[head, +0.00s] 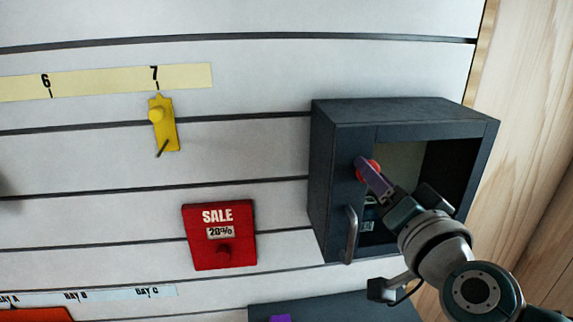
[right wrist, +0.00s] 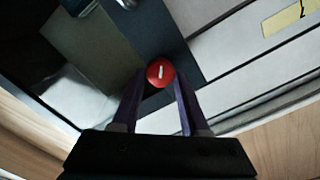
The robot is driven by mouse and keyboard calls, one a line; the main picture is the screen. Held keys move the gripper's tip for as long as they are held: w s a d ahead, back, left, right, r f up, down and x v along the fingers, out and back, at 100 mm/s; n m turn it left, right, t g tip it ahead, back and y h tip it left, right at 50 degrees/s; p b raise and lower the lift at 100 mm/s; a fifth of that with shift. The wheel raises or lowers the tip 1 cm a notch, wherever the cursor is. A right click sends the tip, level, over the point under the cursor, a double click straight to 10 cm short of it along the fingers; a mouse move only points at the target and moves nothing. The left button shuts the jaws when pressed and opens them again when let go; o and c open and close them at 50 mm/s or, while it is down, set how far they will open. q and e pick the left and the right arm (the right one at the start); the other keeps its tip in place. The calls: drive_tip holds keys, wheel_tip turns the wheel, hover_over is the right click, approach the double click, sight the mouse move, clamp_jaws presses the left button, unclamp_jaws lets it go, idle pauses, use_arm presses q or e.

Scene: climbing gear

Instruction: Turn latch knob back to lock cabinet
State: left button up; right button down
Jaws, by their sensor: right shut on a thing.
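The dark grey cabinet (head: 322,185) is mounted on the slatted wall at the right. Its front has a grey bar handle (head: 350,235), and its dim interior shows to the right of the front strip. The round red latch knob (head: 375,166) sits on that strip above the handle. In the right wrist view the knob (right wrist: 160,73) shows a short white mark, close to upright in that picture. My right gripper (head: 362,166) has its purple fingers shut on the knob, one on each side. In the head view the fingers partly hide the knob. My left gripper is not seen.
A red SALE box (head: 218,250) and a yellow hook plate (head: 164,125) are on the wall to the left. A dark grey surface (head: 340,305) with a small purple thing (head: 280,318) is below the cabinet. Wood panelling (head: 530,110) stands close on the right.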

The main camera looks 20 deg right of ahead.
drive_tip(key=shift+d+f+m+b, duration=0.1)
drive_tip(key=shift+m+b, duration=0.35)
drive_tip(key=shift+m, duration=2.1)
drive_tip(key=shift+f+m+b, duration=0.1)
drive_tip(key=shift+m+b, duration=0.3)
drive_tip(key=shift+m, duration=2.15)
drive_tip(key=shift+c, duration=2.1)
unclamp_jaws()
